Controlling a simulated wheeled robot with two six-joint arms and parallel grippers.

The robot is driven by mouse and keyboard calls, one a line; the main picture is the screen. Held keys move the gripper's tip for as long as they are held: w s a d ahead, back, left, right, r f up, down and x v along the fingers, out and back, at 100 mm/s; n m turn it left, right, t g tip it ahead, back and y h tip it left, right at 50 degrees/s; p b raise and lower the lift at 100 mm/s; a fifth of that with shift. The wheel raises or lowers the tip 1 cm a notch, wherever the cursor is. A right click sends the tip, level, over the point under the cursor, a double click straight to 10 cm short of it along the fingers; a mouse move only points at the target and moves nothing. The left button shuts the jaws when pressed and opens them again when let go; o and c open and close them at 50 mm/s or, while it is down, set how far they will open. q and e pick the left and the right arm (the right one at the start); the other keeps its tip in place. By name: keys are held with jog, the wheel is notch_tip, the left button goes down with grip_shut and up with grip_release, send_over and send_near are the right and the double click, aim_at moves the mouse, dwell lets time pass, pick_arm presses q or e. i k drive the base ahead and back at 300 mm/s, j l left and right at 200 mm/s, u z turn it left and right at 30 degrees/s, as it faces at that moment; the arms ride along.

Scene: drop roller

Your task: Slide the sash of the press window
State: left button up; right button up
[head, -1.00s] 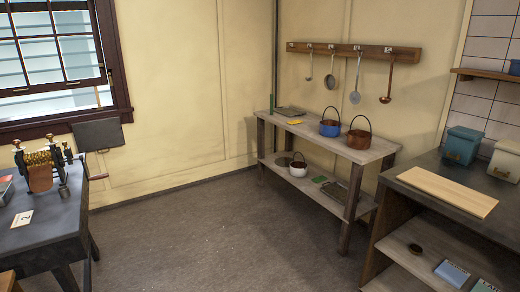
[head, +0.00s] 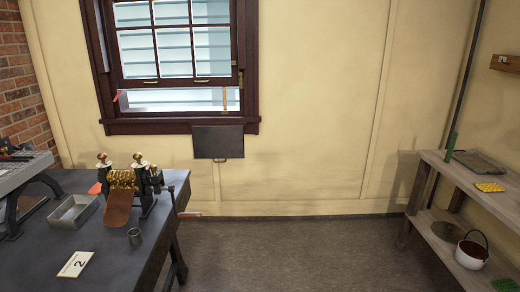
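The press window has a dark reddish-brown frame (head: 180,127) on the cream wall, in the upper left of the head view. Its sash (head: 178,83) has several panes and two small brass pulls on its bottom rail. The sash stands partly raised, with an open gap below it above the sill. A thin brass-coloured upright piece (head: 224,100) shows in the gap at its right, and a small red thing (head: 118,96) at its left. Neither of my grippers is in view.
A dark panel (head: 218,141) hangs below the sill. A dark table (head: 115,255) at left, below the window, bears a brass roller machine (head: 121,180), metal tray (head: 73,211), small cup (head: 135,237) and number card (head: 75,264). Shelves (head: 470,180) stand right. The middle floor is clear.

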aim_at(158, 82)
jog(key=i+z, duration=0.15)
jog(key=i, duration=0.85)
jog(key=i+z, duration=0.1)
jog(key=i, duration=0.85)
